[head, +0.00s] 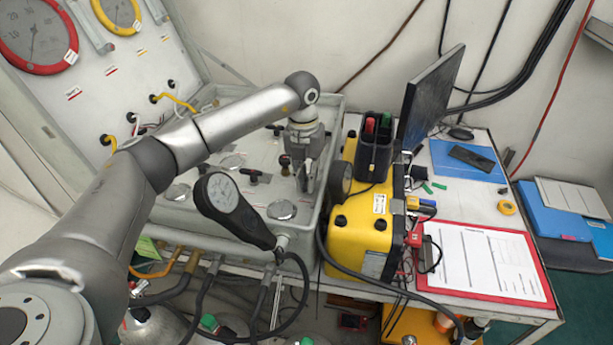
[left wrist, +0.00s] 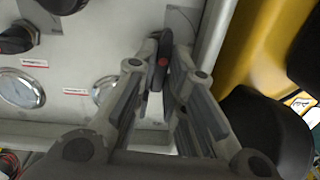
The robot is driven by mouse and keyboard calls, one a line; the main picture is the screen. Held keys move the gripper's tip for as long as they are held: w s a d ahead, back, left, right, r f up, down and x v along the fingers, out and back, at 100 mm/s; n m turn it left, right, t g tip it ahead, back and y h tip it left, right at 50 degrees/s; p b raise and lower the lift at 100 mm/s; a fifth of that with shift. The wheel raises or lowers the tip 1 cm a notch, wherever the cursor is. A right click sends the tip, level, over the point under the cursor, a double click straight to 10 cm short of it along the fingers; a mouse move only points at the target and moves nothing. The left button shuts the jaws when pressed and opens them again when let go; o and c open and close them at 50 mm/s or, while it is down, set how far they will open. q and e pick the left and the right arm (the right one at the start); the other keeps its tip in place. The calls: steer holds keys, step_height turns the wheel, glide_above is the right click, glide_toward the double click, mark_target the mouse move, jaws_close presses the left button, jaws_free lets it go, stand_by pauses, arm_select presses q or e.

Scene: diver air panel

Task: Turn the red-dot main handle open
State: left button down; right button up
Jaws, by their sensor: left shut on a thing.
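The red-dot main handle (left wrist: 163,62) is a dark lever with a red dot, at the top centre of the left wrist view. It stands on a pale plate of the air panel (left wrist: 95,45). My left gripper (left wrist: 165,75) has its fingers on both sides of the handle and is shut on it. In the head view my left gripper (head: 308,172) points down at the right side of the panel box (head: 327,125). There the handle is mostly hidden by the gripper. My right gripper is not in view.
Dark knobs (head: 252,176) and small gauges (head: 282,210) sit left of the gripper. A black hand-held gauge (head: 225,196) is in front. A yellow case (head: 365,225) stands close right of the panel. A red clipboard (head: 482,262) lies on the table.

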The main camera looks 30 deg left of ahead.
arm_select(q)
steer(key=shift+w+r, duration=0.1)
steer(key=shift+r, duration=0.1)
steer(key=c, duration=1.8)
jaws_free()
steer(key=shift+o, duration=0.2)
steer(key=shift+f, duration=0.1)
step_height(320, 180, up, 12)
steer(key=shift+a, duration=0.3)
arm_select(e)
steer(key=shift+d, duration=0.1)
arm_select(q)
steer(key=shift+s+f, duration=0.1)
steer(key=shift+s, duration=0.1)
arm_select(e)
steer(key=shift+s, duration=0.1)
